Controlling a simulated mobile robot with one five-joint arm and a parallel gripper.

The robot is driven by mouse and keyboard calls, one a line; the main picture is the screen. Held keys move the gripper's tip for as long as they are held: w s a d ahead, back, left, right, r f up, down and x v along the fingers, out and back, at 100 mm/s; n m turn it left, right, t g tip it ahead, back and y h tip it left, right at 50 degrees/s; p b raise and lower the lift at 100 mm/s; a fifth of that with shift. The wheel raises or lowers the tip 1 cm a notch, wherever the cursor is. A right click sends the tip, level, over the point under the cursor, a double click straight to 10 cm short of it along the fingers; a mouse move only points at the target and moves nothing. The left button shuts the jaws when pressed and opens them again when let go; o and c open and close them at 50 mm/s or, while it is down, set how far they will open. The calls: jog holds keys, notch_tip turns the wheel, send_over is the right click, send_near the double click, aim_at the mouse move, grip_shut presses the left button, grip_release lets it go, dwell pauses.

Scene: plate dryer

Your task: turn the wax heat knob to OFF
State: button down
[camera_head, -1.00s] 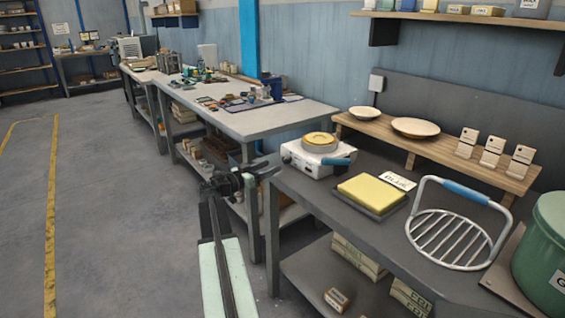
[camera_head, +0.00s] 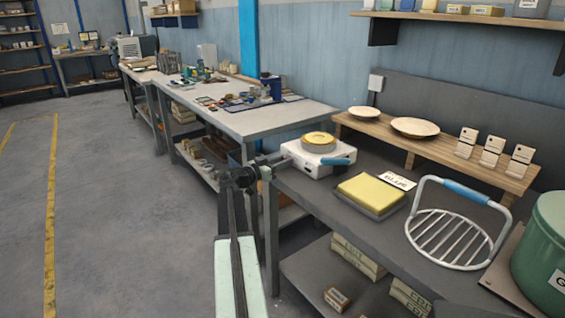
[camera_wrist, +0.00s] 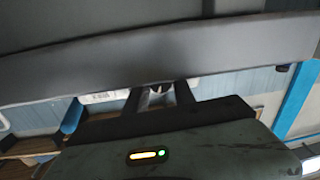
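In the wrist view, which looks upside down, the heater's white front (camera_wrist: 100,97) shows behind my gripper (camera_wrist: 158,97). Its two dark fingers are apart. A small pale, rounded part between them may be the heat knob, but I cannot tell. Knob markings and any contact are not readable.
A yellow block (camera_head: 371,191) on a dark tray, a wire rack (camera_head: 450,238) and a green pot (camera_head: 546,255) stand further right on the bench. The bench edge is close to my gripper. The floor at left is clear.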

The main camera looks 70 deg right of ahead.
jog(key=n, duration=0.4)
jog(key=shift+w+n+p, duration=0.1)
jog(key=shift+n+p, duration=0.2)
jog(key=shift+p, duration=0.1)
jog(key=c, duration=1.1)
grip_release()
jog(key=shift+o, duration=0.2)
jog(key=v, duration=0.7)
jog(key=shift+w+a, duration=0.2)
jog(key=shift+a, duration=0.15)
